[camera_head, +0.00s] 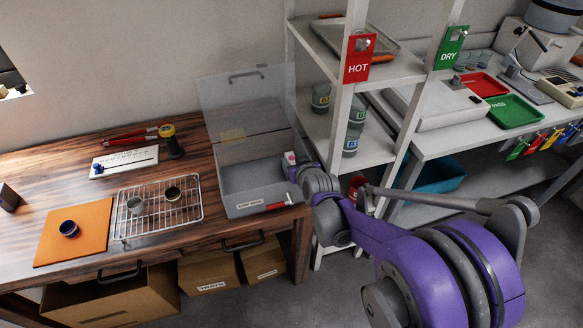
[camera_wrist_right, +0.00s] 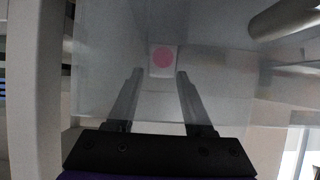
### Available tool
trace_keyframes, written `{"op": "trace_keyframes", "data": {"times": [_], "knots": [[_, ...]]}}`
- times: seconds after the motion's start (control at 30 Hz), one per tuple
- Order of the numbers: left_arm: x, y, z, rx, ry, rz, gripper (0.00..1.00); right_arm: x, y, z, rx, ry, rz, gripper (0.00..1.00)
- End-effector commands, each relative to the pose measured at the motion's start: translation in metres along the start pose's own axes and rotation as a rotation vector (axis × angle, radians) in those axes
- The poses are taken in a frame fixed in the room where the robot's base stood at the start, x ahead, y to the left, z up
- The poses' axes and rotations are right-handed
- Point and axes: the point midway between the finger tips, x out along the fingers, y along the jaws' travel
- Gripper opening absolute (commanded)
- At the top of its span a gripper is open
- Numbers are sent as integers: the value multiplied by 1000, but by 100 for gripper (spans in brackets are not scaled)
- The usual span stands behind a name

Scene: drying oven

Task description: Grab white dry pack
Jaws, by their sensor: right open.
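The white dry pack (camera_head: 290,158), a small white packet with a pink dot, is at the right side of the clear open-lidded box (camera_head: 243,206) on the wooden table. It also shows in the right wrist view, where the white pack (camera_wrist_right: 153,70) lies just beyond the fingertips, roughly between their lines. My right gripper (camera_wrist_right: 157,74) is open and empty, its two fingers apart. In the head view my purple right arm reaches to the box's right side, and its wrist hides the fingers. My left gripper is not in view.
A wire rack (camera_head: 158,222) with small cups and an orange mat (camera_head: 73,234) are on the table to the left. The box's raised clear lid (camera_head: 245,95) stands behind it. A white shelf post (camera_head: 341,110) with a red HOT tag (camera_head: 359,58) is close to my right arm.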

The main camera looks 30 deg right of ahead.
Motion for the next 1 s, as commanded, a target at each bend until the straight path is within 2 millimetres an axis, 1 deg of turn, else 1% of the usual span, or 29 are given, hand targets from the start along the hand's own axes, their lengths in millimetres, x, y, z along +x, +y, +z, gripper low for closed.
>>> {"op": "trace_keyframes", "data": {"times": [0.07, 0.27, 0.3, 0.47, 0.5, 0.57, 0.87, 1.0], "knots": [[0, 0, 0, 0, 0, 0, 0, 3, 0, 0, 0, 0, 0, 52], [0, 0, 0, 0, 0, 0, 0, 3, 0, 0, 0, 0, 0, 52], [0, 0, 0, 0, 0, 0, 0, 3, 0, 0, 0, 0, 0, 45], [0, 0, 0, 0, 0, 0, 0, 3, 0, 0, 0, 0, 0, 16], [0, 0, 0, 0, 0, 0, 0, 3, 0, 0, 0, 0, 0, 9], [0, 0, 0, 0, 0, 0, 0, 3, 0, 0, 0, 0, 0, 0], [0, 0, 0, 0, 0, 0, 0, 3, 0, 0, 0, 0, 0, 0], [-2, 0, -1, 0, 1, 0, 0, -1, 0, -7, 0, 0, 0, 0]]}}
